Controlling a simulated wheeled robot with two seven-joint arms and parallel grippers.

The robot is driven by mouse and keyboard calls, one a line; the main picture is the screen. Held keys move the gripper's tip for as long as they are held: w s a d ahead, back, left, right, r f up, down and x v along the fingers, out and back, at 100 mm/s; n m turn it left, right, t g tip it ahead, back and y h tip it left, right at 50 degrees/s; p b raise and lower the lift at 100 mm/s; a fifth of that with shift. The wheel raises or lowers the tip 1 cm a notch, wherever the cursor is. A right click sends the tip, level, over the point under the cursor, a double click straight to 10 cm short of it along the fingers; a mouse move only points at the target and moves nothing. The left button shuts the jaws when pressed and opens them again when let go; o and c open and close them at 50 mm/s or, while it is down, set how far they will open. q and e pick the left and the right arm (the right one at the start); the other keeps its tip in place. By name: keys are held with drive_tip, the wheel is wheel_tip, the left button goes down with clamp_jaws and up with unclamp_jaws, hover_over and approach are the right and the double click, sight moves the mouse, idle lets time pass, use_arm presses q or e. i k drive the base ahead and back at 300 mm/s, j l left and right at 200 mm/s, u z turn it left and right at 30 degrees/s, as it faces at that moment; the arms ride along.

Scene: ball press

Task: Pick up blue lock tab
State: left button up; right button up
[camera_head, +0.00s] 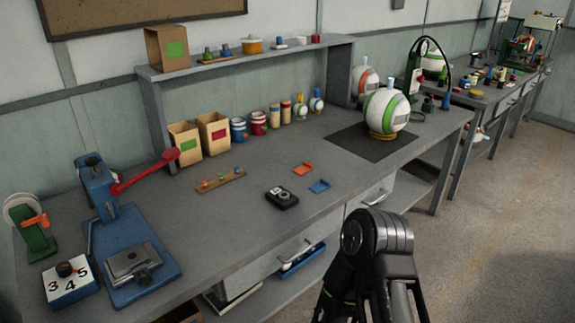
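The blue lock tab (319,186) is a small flat blue piece. It lies on the grey workbench (240,233) near its front edge, right of the middle of the bench. A similar orange tab (303,168) lies just behind it and to the left, apart from it. A black arm of mine, seemingly the right one, rises from the bottom edge in front of the bench, below and right of the blue tab. No gripper fingertips can be made out on it. My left gripper is out of view. Nothing touches the blue tab.
A black device (282,197) lies left of the blue tab. A striped ball (386,111) stands on a dark mat (350,143) behind and right. A blue press (122,243) with a red lever is at the left.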

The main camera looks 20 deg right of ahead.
sight(323, 184)
drive_tip(key=z, duration=1.7)
drive_tip(key=i+z, duration=0.1)
drive_tip(key=i, duration=1.15)
